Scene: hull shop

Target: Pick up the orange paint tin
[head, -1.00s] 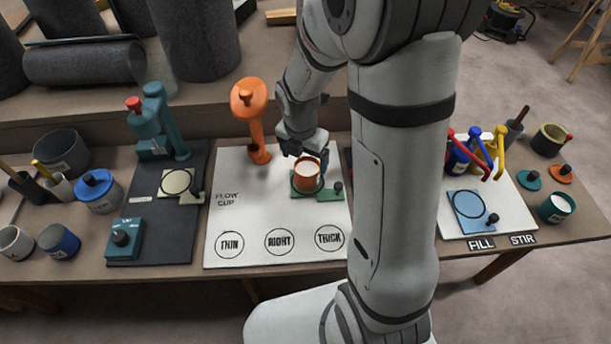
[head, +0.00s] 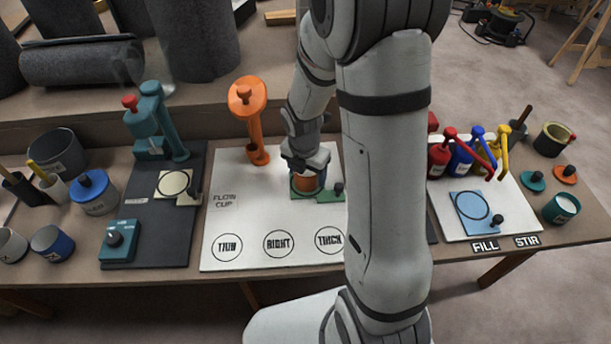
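The orange paint tin (head: 308,184) stands upright on the green pad (head: 329,196) of the white flow-cup board, with its upper part partly hidden by my gripper. My gripper (head: 306,172) is directly over the tin, its fingers at the tin's rim. I cannot tell whether the fingers are shut on the tin or still apart.
The orange flow-cup stand (head: 250,120) rises just left of the tin. A teal machine (head: 155,125) stands on the dark board further left. Red, blue and yellow dispensers (head: 461,155) stand on the right board. The front of the white board, with its printed circles, is clear.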

